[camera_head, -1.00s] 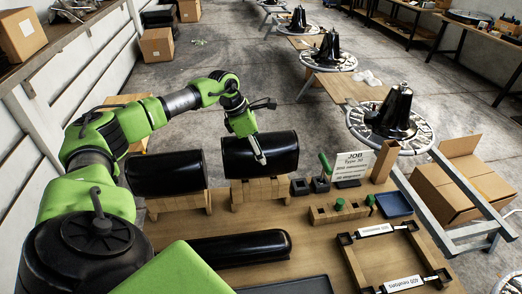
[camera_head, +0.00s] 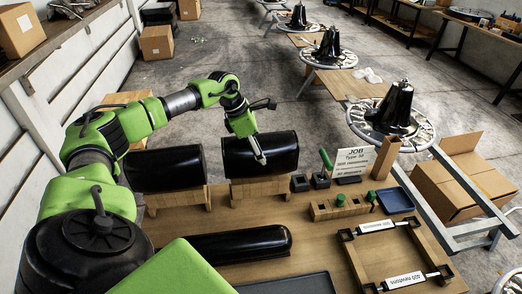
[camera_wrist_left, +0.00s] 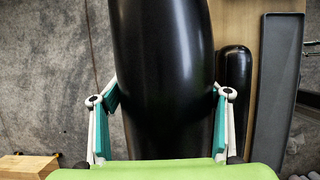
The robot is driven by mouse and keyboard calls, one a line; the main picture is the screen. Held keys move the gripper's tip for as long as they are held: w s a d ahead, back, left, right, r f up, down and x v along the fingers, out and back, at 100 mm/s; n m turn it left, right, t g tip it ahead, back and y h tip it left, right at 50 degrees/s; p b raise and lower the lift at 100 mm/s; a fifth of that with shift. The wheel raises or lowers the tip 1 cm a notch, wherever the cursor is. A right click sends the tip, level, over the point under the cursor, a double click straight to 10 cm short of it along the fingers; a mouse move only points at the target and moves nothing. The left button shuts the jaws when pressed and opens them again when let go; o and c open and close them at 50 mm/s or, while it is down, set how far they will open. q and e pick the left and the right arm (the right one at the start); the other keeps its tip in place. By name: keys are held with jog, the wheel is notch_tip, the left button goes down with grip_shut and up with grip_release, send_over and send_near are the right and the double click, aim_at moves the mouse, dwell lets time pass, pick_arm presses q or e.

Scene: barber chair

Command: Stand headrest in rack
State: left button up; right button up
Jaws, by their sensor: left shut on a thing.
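My left gripper (camera_head: 261,158) is shut on a glossy black headrest (camera_head: 280,152) on the right in the head view. Its fingers lie along both sides of the held headrest (camera_wrist_left: 165,60) in the wrist view. The headrest is at a wooden support (camera_head: 257,190) on the bench; I cannot tell if it rests fully on it. A second black headrest (camera_head: 163,170) sits on another wooden support (camera_head: 178,201) to the left. A third long black one (camera_head: 235,245) lies on the bench in front. My right gripper is not in view.
A dark tray (camera_head: 290,285) lies at the bench's front. To the right are a wooden frame (camera_head: 352,262) with labelled bars, a block with green-topped pegs (camera_head: 325,212), a job card (camera_head: 365,162) and a blue tray (camera_head: 397,201). A cardboard box (camera_head: 455,185) stands beyond.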

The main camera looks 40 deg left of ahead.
pick_arm(q)
jog(key=shift+w+f+b, duration=0.1)
jog(key=shift+f+b, duration=0.4)
jog(key=shift+f, duration=0.1)
jog(key=o, duration=1.7)
jog(key=shift+s+f, duration=0.2)
jog(key=shift+s, duration=0.05)
jog(key=shift+a+r, duration=0.1)
jog(key=shift+r, duration=0.2)
jog(key=v, duration=1.1)
jog(key=shift+s+r, duration=0.1)
jog(key=shift+r, duration=0.25)
